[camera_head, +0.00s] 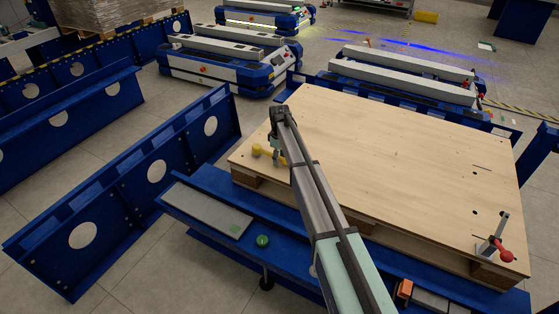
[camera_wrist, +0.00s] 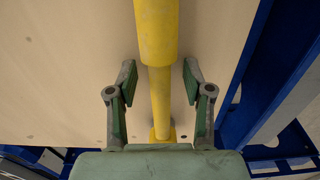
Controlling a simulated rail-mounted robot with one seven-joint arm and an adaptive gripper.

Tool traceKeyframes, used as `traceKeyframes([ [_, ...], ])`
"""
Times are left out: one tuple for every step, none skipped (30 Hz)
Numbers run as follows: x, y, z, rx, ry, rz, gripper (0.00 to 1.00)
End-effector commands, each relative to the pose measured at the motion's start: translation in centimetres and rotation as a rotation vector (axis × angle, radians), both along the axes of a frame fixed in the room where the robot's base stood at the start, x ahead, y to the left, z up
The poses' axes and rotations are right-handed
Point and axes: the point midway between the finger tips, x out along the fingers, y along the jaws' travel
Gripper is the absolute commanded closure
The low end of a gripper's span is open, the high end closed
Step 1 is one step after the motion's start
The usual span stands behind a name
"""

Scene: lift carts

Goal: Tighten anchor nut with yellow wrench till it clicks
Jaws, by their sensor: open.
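The yellow wrench (camera_wrist: 155,35) runs lengthwise through the wrist view, with a thick handle at the top and a thinner shaft reaching down to a wider yellow end near my palm. My gripper (camera_wrist: 159,82) is open, one finger on each side of the shaft, with visible gaps and no clear contact. In the head view the wrench's yellow end (camera_head: 257,150) shows at the left edge of the wooden board, beside my gripper (camera_head: 279,153). My arm hides part of it there. I cannot make out the anchor nut in either view.
The wooden board (camera_head: 390,150) lies on a blue frame and is mostly clear. A red-handled clamp (camera_head: 497,246) stands at its right corner. A green button (camera_head: 262,240) and an orange block (camera_head: 404,288) are on the front blue ledge. Lift carts (camera_head: 225,68) stand behind.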

Motion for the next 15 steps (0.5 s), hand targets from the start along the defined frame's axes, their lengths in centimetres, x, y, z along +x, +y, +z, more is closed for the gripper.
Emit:
traceKeyframes([
  [0.01, -0.01, -0.23, 0.0, 0.0, 0.0, 0.49],
  [0.01, 0.0, -0.25, 0.0, 0.0, 0.0, 0.49],
  [0.01, 0.0, -0.23, 0.0, 0.0, 0.0, 0.49],
  [0.01, 0.0, -0.21, 0.0, 0.0, 0.0, 0.49],
  [0.01, 0.0, -0.2, 0.0, 0.0, 0.0, 0.49],
  [0.01, -0.01, -0.19, 0.0, 0.0, 0.0, 0.49],
  [0.01, -0.01, -0.19, 0.0, 0.0, 0.0, 0.49],
  [0.01, -0.01, -0.18, 0.0, 0.0, 0.0, 0.6],
  [0.01, -0.01, -0.18, 0.0, 0.0, 0.0, 0.74],
  [0.01, -0.01, -0.17, 0.0, 0.0, 0.0, 0.84],
  [0.01, -0.01, -0.17, 0.0, 0.0, 0.0, 0.95],
  [0.01, -0.01, -0.17, 0.0, 0.0, 0.0, 1.0],
  [0.01, -0.01, -0.17, 0.0, 0.0, 0.0, 1.0],
  [0.01, -0.01, -0.17, 0.0, 0.0, 0.0, 1.0],
  [0.01, -0.01, -0.17, 0.0, 0.0, 0.0, 1.0],
])
